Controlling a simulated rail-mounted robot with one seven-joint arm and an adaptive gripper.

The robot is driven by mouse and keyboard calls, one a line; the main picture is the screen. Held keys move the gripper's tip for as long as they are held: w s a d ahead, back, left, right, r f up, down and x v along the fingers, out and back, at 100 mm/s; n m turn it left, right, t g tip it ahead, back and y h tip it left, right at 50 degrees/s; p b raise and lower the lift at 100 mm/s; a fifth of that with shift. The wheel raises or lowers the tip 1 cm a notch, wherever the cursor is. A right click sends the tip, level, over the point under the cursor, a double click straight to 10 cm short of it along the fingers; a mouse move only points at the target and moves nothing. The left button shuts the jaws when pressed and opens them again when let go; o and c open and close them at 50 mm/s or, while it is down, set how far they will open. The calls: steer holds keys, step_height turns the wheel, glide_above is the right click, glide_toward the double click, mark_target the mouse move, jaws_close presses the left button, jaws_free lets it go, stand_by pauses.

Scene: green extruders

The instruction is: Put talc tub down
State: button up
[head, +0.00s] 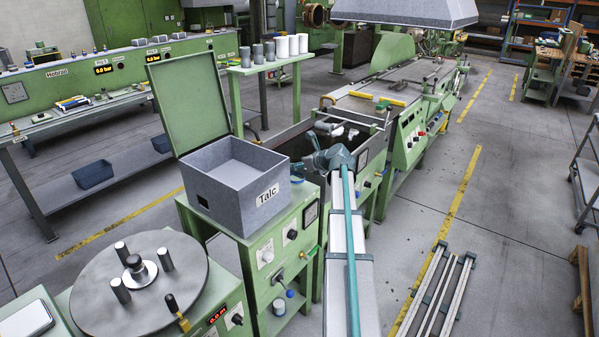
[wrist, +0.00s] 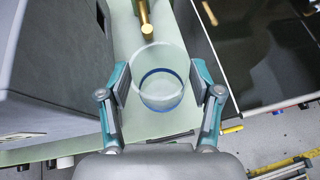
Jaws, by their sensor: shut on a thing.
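My gripper (wrist: 160,84) is shut on a clear, round tub (wrist: 160,60), with one finger pad on each side of it. The tub looks translucent, with a blue ring near its bottom, and I look down into it. A pale green surface (wrist: 127,38) lies below it; I cannot tell whether the tub touches it. In the head view my arm reaches out past the grey box marked Talc (head: 240,185), and my gripper is at its far end (head: 328,158). The tub is not clear in that view.
The Talc box stands on a green cabinet with its green lid (head: 188,98) open. In the wrist view a grey wall (wrist: 50,75) is close on the left, a dark trough (wrist: 270,55) on the right, and a brass rod (wrist: 146,18) just ahead of the tub.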

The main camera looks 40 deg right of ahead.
mark_target(302, 171)
steer(key=shift+f+p, duration=0.3)
steer(key=shift+f, duration=1.4)
steer(key=shift+f, duration=0.15)
steer(key=o, duration=1.1)
steer(key=shift+o, duration=0.2)
steer(key=shift+r, duration=0.2)
steer(key=b+v, duration=0.2)
steer(key=v, duration=1)
